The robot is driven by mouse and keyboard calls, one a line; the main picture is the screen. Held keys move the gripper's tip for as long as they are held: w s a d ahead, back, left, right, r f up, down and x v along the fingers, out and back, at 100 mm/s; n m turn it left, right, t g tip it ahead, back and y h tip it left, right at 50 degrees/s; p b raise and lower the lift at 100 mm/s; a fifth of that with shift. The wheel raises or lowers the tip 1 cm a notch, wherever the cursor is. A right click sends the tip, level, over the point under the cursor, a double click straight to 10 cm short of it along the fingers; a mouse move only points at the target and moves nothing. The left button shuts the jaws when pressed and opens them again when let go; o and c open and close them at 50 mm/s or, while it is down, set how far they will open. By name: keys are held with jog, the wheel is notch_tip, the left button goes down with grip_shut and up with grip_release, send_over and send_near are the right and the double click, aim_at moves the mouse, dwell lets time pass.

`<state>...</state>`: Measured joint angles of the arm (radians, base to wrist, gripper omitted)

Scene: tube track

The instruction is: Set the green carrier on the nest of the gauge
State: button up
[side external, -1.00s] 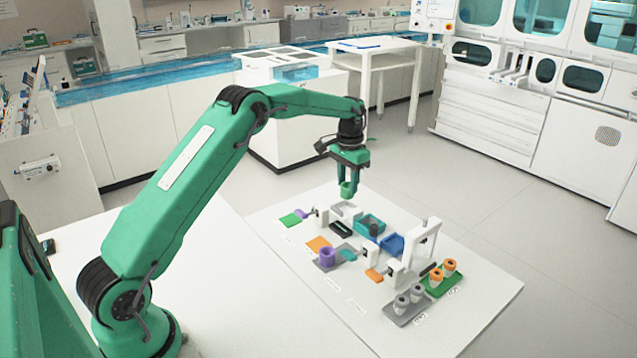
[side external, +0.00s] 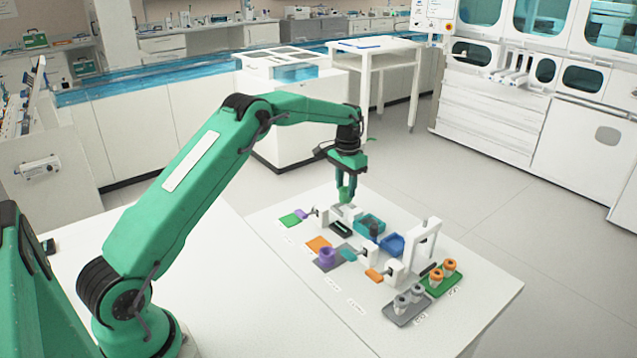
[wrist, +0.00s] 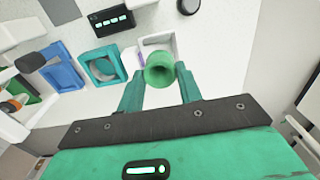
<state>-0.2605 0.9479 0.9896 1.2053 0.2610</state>
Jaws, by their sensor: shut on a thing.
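The green carrier (wrist: 159,64), a small round cup with a flared, hollow end, is between the fingers of my gripper (wrist: 160,84) in the wrist view. My gripper (side external: 346,190) is shut on it, with the carrier (side external: 344,195) pointing down in the side view. The carrier is just above an open white tray (side external: 345,212) at the back of the board; contact cannot be told. A dark box with green-lit marks (side external: 341,230) stands beside the tray and also shows in the wrist view (wrist: 110,20). Which part is the gauge's nest is not clear.
A teal tray (side external: 370,223) and a blue tray (side external: 392,244) stand right of the white tray. A purple cup (side external: 327,258) is in front. A white arch (side external: 429,238) and orange-capped tubes (side external: 449,265) are at right.

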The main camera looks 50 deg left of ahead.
aim_at(346, 196)
jog(key=shift+f, duration=1.7)
jog(key=shift+f, duration=0.1)
jog(key=o, duration=0.8)
jog(key=shift+o, duration=0.4)
jog(key=shift+d, duration=0.1)
jog(key=shift+d, duration=0.1)
jog(key=shift+a+r, duration=0.15)
jog(key=shift+r, duration=1.8)
jog(key=shift+a+r, duration=0.15)
jog(key=shift+r, duration=1.8)
